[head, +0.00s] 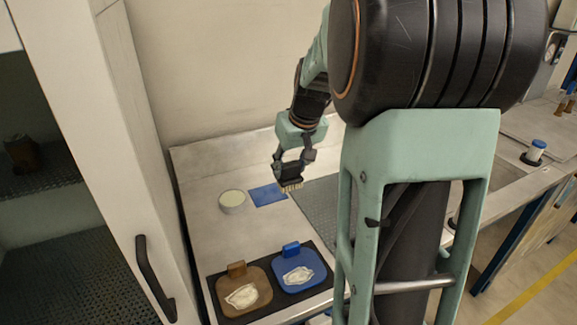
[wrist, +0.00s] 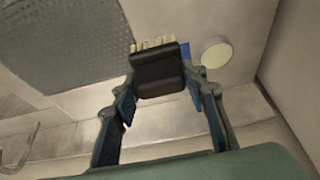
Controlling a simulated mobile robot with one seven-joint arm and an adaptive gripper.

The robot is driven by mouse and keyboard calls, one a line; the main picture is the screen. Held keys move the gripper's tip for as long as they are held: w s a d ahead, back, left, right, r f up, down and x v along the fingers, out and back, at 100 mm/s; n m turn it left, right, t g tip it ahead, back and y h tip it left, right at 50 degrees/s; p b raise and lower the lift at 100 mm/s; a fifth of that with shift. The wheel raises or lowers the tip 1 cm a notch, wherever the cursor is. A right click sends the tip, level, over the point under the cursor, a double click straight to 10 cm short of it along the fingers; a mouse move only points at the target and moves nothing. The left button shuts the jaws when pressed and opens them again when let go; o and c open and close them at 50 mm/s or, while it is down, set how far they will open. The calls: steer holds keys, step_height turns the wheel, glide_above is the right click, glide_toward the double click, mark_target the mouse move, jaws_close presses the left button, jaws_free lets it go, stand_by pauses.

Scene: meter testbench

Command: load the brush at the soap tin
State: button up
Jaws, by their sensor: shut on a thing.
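My gripper (head: 292,172) is shut on a brush with a dark block and pale bristles. In the head view the brush (head: 291,185) hangs bristles down, just right of a blue mat and above the bench. In the wrist view the brush (wrist: 159,70) sits between the fingertips of my gripper (wrist: 160,85). The soap tin (head: 232,201), round with a pale filling, stands on the bench to the left of the brush. It also shows in the wrist view (wrist: 217,53), to the right of the brush. The brush and the tin are apart.
The blue mat (head: 267,195) lies beside the tin. A brown tray (head: 236,300) and a blue tray (head: 291,279), each with a white cloth-like thing, lie on a dark mat at the front. A grey ribbed mat (head: 326,205) lies to the right. A cabinet (head: 95,130) stands at left.

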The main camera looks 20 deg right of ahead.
steer(key=o, duration=0.5)
steer(key=c, duration=0.3)
steer(key=shift+w+a, duration=0.15)
steer(key=shift+w, duration=0.1)
steer(key=w+a+f+p, duration=0.3)
steer(key=w+a+f, duration=0.1)
steer(key=w+a, duration=0.95)
steer(key=shift+d+f+b, duration=0.25)
steer(key=shift+f+b, duration=0.65)
steer(key=shift+f, duration=0.55)
steer(key=shift+d+f+b, duration=0.2)
steer(key=shift+f+b, duration=0.7)
steer(key=shift+f, duration=0.55)
